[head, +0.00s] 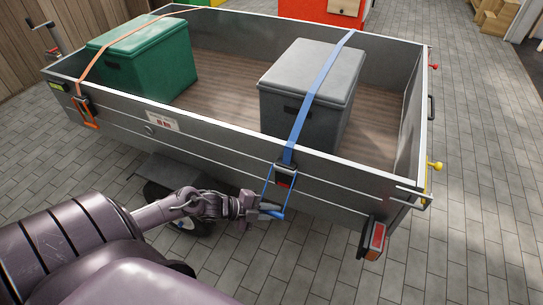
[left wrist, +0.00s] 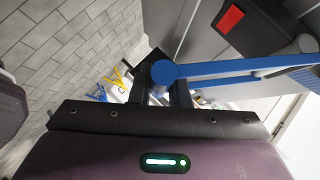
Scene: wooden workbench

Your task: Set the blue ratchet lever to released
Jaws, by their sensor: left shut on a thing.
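The blue ratchet (head: 285,174) sits on the near side wall of a grey trailer, at the lower end of a blue strap (head: 310,100). Its blue lever (head: 277,214) hangs down and outward from the ratchet body, with its grip bar at the free end. My left gripper (head: 268,209) is at this grip bar and shut on it. In the left wrist view, the round end of the lever (left wrist: 163,72) lies between the dark fingers (left wrist: 160,88), and a blue side arm runs to the right. A red patch (left wrist: 231,18) shows above. My right gripper is out of view.
The blue strap crosses a grey box (head: 305,85) in the trailer (head: 230,150). An orange strap with its own ratchet (head: 86,112) crosses a green box (head: 145,60). A tail light (head: 374,239) and yellow handle (head: 434,166) stick out at right. Paved floor in front is clear.

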